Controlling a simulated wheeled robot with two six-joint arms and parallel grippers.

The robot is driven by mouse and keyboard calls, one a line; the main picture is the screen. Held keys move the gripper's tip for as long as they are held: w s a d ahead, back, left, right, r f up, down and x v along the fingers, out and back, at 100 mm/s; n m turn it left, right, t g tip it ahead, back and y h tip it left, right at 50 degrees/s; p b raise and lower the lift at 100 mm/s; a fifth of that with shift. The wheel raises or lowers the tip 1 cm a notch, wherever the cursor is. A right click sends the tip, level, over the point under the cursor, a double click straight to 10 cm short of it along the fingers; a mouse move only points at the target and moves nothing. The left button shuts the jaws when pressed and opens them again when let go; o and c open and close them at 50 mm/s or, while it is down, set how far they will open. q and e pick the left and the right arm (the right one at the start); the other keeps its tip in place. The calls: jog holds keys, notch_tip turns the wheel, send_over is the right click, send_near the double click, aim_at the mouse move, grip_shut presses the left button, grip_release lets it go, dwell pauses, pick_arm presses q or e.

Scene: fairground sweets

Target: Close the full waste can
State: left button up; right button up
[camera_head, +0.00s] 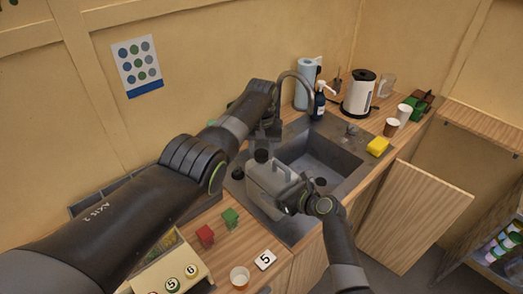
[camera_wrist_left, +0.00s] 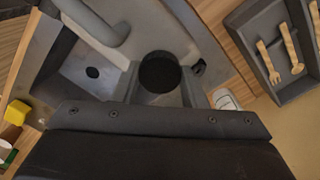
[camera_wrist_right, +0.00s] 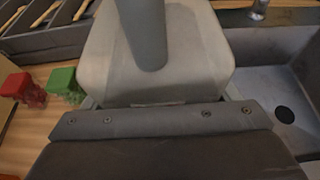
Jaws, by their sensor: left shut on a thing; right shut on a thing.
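The waste can (camera_head: 268,190) is a pale grey canister standing at the left side of the sink, in front of the wall. A round black cap (camera_head: 262,156) is at its top; it also shows in the left wrist view (camera_wrist_left: 160,74). My left gripper (camera_head: 264,140) comes down from above and is shut on the cap. I cannot tell whether the cap is seated on the mouth. My right gripper (camera_head: 290,196) is shut on the can's handle from the front right; the handle also shows in the right wrist view (camera_wrist_right: 146,32). The can looks upright.
The sink basin (camera_head: 318,160) and its curved tap (camera_head: 300,84) are right of the can. A yellow sponge (camera_head: 378,147) and kettle (camera_head: 359,93) stand beyond. An open cabinet door (camera_head: 412,215) juts out.

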pick_arm(q)
jog(key=m, duration=0.7)
jog(key=o, duration=1.2)
jog(key=shift+c, duration=0.2)
notch_tip(320, 180, up, 12)
jog(key=shift+w, duration=0.1)
pick_arm(e)
jog(key=o, duration=1.8)
jog(key=shift+s+d, duration=0.1)
